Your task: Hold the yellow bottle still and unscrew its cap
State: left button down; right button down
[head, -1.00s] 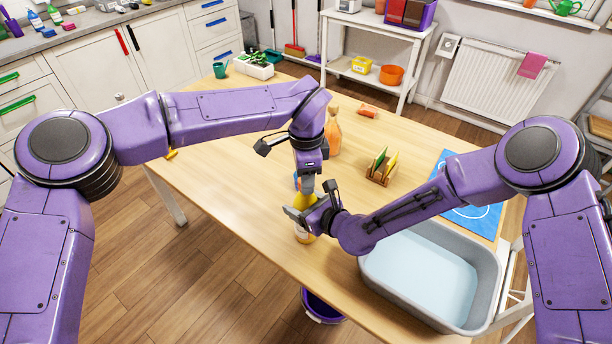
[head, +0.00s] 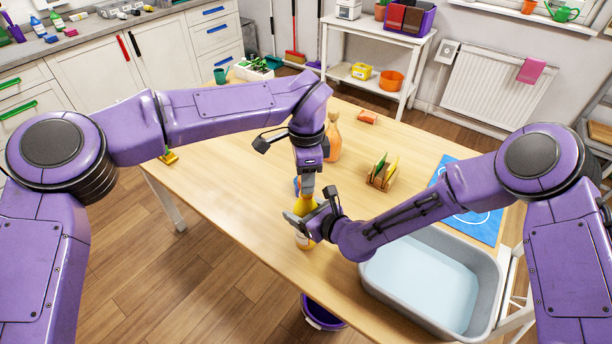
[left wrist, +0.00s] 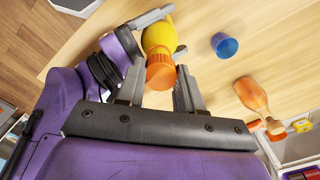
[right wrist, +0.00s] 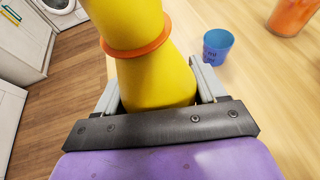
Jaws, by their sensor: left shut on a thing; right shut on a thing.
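The yellow bottle (head: 304,204) stands upright near the table's front edge. My right gripper (head: 312,216) reaches it from the right and is shut around its body; the right wrist view shows the yellow body (right wrist: 158,75) between the fingers, with an orange ring around it. My left gripper (head: 306,190) points down over the bottle's top. In the left wrist view the orange cap (left wrist: 159,73) sits between the left fingers, which are shut on it, with the yellow body beyond. The cap is hidden in the head view. I cannot tell how loose it is.
A blue cup (right wrist: 217,46) stands close behind the bottle, and an orange bottle (head: 333,138) farther back. A wooden rack (head: 381,174), a blue mat (head: 470,222) and a grey basin of water (head: 489,287) are to the right. The table's front left is clear.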

pick_arm(q)
jog(key=shift+r, duration=2)
pick_arm(e)
grip_release()
jog(key=shift+d, duration=0.1)
